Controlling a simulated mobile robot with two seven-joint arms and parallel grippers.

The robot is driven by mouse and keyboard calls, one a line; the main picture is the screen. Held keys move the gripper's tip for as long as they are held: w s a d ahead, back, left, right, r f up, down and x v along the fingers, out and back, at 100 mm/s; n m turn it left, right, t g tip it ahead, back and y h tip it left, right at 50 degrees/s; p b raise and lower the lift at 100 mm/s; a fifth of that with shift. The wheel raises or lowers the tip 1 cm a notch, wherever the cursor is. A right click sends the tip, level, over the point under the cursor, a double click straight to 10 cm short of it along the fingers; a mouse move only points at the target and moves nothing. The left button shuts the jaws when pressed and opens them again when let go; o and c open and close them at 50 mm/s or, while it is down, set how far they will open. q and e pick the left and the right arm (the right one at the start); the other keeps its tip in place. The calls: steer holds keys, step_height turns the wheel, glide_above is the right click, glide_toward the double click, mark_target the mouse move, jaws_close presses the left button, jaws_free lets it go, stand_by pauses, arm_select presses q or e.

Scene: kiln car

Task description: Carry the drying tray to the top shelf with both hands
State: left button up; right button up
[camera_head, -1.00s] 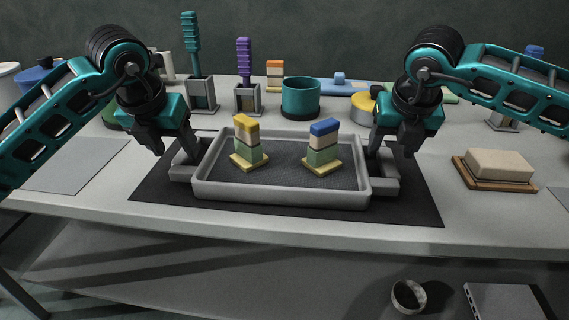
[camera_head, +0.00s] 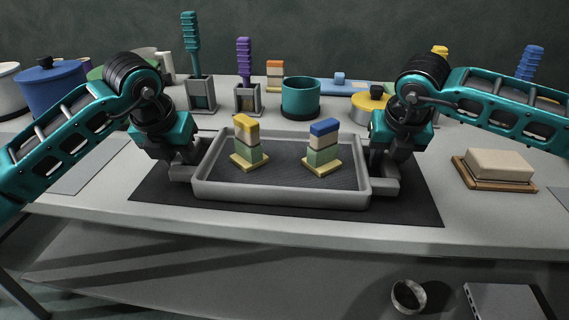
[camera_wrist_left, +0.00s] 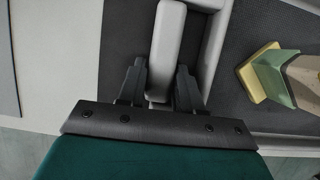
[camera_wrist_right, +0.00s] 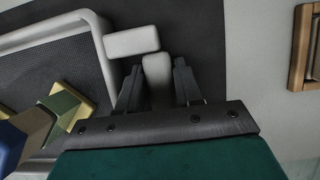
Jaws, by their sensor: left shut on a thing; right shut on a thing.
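The grey drying tray (camera_head: 282,194) rests on the dark mat (camera_head: 420,207) on the table. Two stacked block pieces stand upright in it: one with a yellow top (camera_head: 247,143) on the left, one with a blue top (camera_head: 322,147) on the right. My left gripper (camera_head: 182,168) is shut on the tray's left handle, which shows between the fingers in the left wrist view (camera_wrist_left: 166,50). My right gripper (camera_head: 388,165) is shut on the right handle, which shows between the fingers in the right wrist view (camera_wrist_right: 157,75). I cannot make out the top shelf.
A soap-like block on a wooden board (camera_head: 495,168) lies to the right of the mat. Behind the tray stand a teal pot (camera_head: 300,97), a yellow lidded pot (camera_head: 368,107) and brushes in holders (camera_head: 248,97). A lower shelf with a ring (camera_head: 408,296) shows below.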

arm_select(q)
jaws_close()
arm_select(e)
jaws_close()
arm_select(q)
steer(key=shift+r, duration=0.2)
arm_select(e)
steer(key=shift+r, duration=0.2)
